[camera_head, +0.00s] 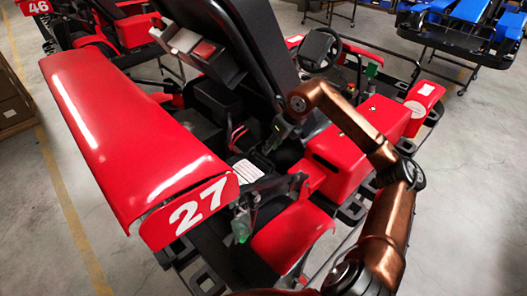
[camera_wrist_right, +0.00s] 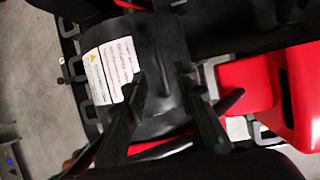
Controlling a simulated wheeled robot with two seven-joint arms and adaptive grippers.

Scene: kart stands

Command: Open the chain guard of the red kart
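The red kart (camera_head: 140,130) with number 27 fills the middle of the head view. A black rounded cover with a white warning label (camera_head: 247,171) sits behind its seat; it looks like the chain guard. In the right wrist view this black cover (camera_wrist_right: 165,75) fills the middle, its label on the left. I cannot tell whether it is fully closed. My right gripper (camera_head: 277,138) is over the kart, near the cover. In the right wrist view its two dark fingers (camera_wrist_right: 164,92) are apart, in front of the cover, with nothing seen held; contact is unclear. My left gripper is not in view.
The kart's black seat (camera_head: 250,45) and steering wheel (camera_head: 319,49) stand beyond the gripper. A red side box (camera_head: 350,160) lies beside my right arm. Another red kart (camera_head: 115,30) and a blue kart (camera_head: 470,15) stand behind. Grey floor (camera_head: 475,180) is free at right.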

